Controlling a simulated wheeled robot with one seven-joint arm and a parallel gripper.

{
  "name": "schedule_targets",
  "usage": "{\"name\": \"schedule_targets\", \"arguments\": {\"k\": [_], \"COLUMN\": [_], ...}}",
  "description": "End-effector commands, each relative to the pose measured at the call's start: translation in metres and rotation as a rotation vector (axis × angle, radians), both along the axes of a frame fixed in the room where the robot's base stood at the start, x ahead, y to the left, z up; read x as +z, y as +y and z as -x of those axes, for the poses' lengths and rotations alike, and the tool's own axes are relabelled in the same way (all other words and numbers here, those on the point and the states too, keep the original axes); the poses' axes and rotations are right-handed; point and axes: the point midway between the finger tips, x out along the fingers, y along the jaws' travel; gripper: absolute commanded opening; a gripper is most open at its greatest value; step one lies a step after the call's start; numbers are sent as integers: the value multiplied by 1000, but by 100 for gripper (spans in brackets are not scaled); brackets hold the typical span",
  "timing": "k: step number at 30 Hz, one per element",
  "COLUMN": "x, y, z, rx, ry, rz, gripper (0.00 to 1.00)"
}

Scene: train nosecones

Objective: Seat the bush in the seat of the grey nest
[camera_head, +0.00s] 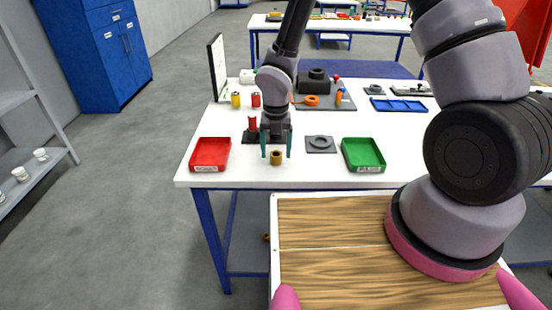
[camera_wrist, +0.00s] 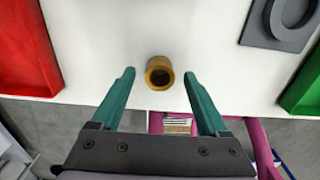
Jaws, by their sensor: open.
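The bush (camera_head: 276,158) is a short brass-coloured ring standing upright on the white table near its front edge. In the wrist view the bush (camera_wrist: 160,73) shows its dark bore, just beyond and between the fingertips. My gripper (camera_head: 276,150) is open above the bush, its two green fingers apart. In the wrist view the open gripper (camera_wrist: 158,75) holds nothing. The grey nest (camera_head: 320,144) is a flat square plate with a round raised seat, to the right of the bush. A corner of the nest shows at upper right in the wrist view (camera_wrist: 282,22).
A red tray (camera_head: 210,154) stands to the left and a green tray (camera_head: 363,154) to the right of the nest. A red cylinder on a dark block (camera_head: 252,124) stands behind my gripper. The table's front edge (camera_head: 240,184) is close to the bush.

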Motion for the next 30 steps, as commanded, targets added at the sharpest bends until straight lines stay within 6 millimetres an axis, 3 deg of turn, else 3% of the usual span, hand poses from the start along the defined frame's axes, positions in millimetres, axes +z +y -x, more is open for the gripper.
{"name": "schedule_targets", "arguments": {"k": [4, 11, 12, 15, 18, 26, 30], "x": [-15, -17, -17, -17, -17, -16, -2], "y": [0, 0, 0, 0, 0, 0, 0], "z": [1, 0, 0, 0, 0, 0, -1], "rx": [2, -1, -1, -1, -1, -1, -4], "ry": [1, -1, -1, -1, 0, -1, -3], "rz": [0, -1, -1, -1, -1, -1, -3], "gripper": [78, 78, 70, 32, 0, 0, 0]}}
